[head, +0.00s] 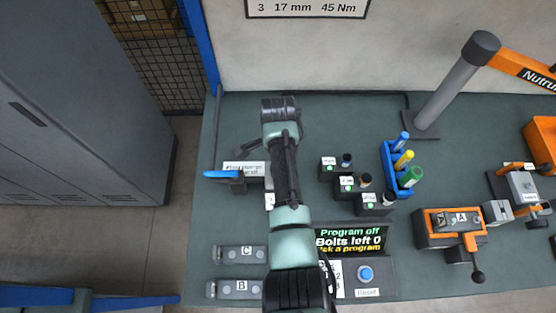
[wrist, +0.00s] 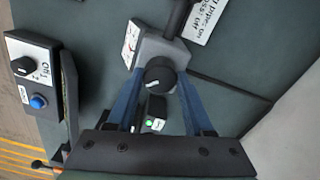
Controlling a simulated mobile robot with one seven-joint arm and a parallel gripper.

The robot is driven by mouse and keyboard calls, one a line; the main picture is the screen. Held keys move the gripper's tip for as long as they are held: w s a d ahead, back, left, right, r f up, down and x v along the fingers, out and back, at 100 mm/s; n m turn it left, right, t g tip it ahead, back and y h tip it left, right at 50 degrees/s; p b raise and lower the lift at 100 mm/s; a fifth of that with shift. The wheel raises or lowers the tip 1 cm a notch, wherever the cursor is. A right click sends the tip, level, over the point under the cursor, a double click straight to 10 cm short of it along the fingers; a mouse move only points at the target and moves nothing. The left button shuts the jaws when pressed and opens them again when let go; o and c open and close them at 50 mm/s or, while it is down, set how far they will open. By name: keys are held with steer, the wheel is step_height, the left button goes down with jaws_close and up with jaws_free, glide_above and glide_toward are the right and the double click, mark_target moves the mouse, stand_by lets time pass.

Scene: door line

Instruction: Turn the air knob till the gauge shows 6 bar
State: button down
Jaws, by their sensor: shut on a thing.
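The black round air knob (wrist: 160,74) sits on a grey regulator body (wrist: 168,50) in the wrist view. A light mark shows on its face. My gripper (wrist: 158,80) has its two blue fingers on either side of the knob and is shut on it. The gauge (wrist: 130,44) is a small white dial on the regulator's left, seen at a steep slant. Its needle and reading are too small to make out. In the head view my arm covers the knob and my gripper.
Small blocks with green lights (head: 348,188), a blue rack of coloured tools (head: 402,172), a display (head: 350,238) and a blue reset button (head: 366,274) are right of my arm.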

steer(key=m+p, duration=0.1)
steer(key=m, duration=0.3)
steer(key=shift+r+m, duration=0.1)
steer(key=shift+m, duration=0.2)
steer(key=shift+m+p, duration=0.35)
steer(key=shift+m, duration=1.45)
steer(key=shift+w, duration=0.1)
steer(key=shift+c, duration=1.4)
jaws_free()
step_height(320, 180, up, 13)
steer(key=b, duration=0.1)
steer(key=shift+b, duration=0.4)
